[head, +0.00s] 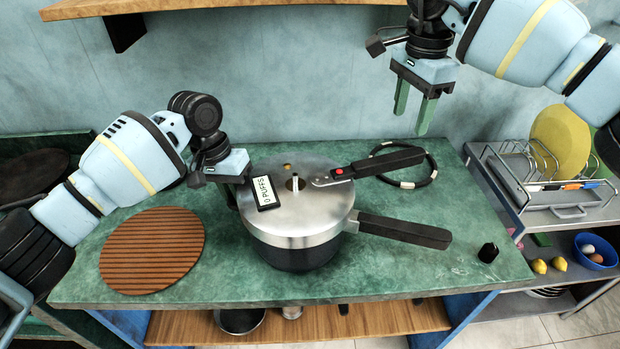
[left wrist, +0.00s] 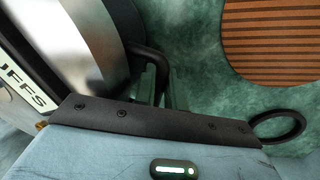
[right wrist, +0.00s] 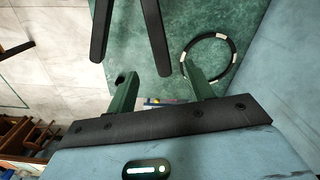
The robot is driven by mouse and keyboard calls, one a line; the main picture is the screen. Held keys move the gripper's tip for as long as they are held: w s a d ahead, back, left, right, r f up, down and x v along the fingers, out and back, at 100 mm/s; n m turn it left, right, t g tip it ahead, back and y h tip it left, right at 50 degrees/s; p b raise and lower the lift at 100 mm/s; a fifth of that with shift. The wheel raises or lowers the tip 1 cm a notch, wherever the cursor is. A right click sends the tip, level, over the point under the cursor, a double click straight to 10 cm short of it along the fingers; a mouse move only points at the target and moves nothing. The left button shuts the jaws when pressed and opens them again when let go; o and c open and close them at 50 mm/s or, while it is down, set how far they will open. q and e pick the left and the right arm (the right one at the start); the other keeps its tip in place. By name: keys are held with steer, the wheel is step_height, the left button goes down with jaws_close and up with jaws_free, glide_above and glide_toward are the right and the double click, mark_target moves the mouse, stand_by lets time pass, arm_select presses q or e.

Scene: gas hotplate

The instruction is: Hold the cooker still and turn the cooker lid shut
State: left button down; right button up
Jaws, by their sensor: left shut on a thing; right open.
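The pressure cooker (head: 300,255) stands on the green counter, with a steel lid (head: 312,205) on top. The black lid handle (head: 385,165) points right and back, at an angle to the black pot handle (head: 405,231), which points right. Both handles also show in the right wrist view. My left gripper (head: 232,186) is shut on the small side handle (left wrist: 148,56) at the cooker's left; its fingertips are mostly hidden in the head view. My right gripper (head: 412,121) is open and empty, up above and behind the lid handle.
A round slatted wooden mat (head: 152,251) lies left of the cooker. A black ring (head: 432,172) with pale bands lies behind the lid handle. A small black knob (head: 488,252) is at the right front. A dish rack (head: 555,188) stands at right. The counter's right front is mostly clear.

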mark_target(401, 155)
steer(key=shift+f, duration=0.15)
arm_select(q)
steer(key=shift+f, duration=0.1)
arm_select(e)
steer(key=shift+f, duration=5.9)
steer(key=shift+c, duration=0.3)
jaws_close()
steer(key=shift+s, duration=0.1)
